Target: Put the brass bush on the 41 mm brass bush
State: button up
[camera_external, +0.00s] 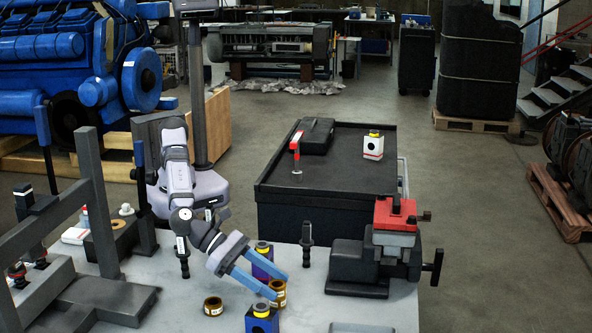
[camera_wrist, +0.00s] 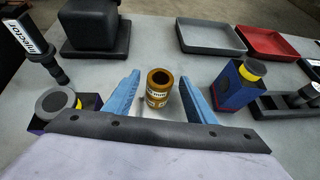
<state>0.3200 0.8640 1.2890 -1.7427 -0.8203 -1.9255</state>
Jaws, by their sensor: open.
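In the wrist view, two brass bushes appear stacked, one upper bush (camera_wrist: 160,79) above a lower bush (camera_wrist: 156,101); each carries a pale label, too small to read surely. The stack stands upright on the grey bench. My gripper (camera_wrist: 160,82) is open, with one blue finger on each side of the stack and visible gaps. In the external view, my gripper (camera_external: 280,287) reaches down to the right, and its fingertips partly cover the stack (camera_external: 278,299). Another brass bush (camera_external: 213,306) stands alone to the left.
A purple block with a yellow top (camera_external: 262,262) and a blue block with a yellow top (camera_external: 262,321) stand close to the stack. A dark vise with red jaws (camera_external: 395,222) stands to the right. Grey (camera_wrist: 211,38) and red trays (camera_wrist: 270,43) lie farther back.

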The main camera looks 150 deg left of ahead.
jog(key=shift+r, duration=0.1)
jog(key=shift+s+d+r, duration=0.1)
jog(key=v, duration=0.7)
jog(key=shift+s, duration=0.1)
